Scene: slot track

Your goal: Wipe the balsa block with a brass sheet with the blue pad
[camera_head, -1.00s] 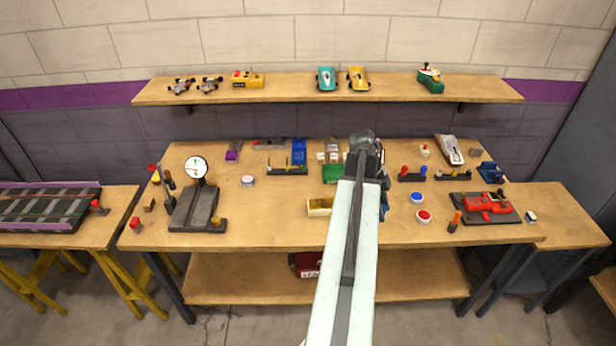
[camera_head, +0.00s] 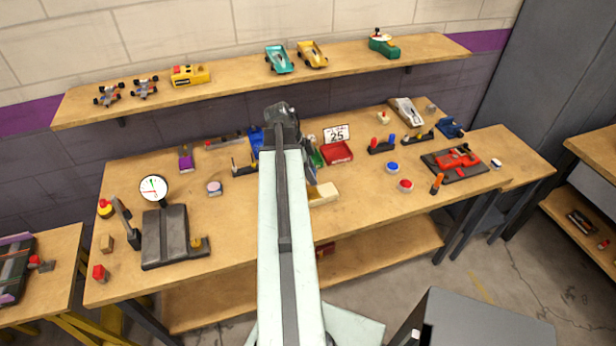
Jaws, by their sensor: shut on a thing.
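The balsa block (camera_head: 323,193) is a pale cream-yellow piece lying near the front edge of the workbench, just right of my arm in the picture. My gripper (camera_head: 308,163) hangs beyond my arm, which hides most of it. I cannot tell whether pad and block touch. The brass sheet cannot be made out clearly at this size.
A dial gauge stand (camera_head: 165,235) is at the left of the bench (camera_head: 240,235). A red tray (camera_head: 338,152) with a "25" card stands behind the block. Blue (camera_head: 392,167) and red (camera_head: 405,185) round buttons lie to its right. A shelf (camera_head: 230,85) with toy cars runs above.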

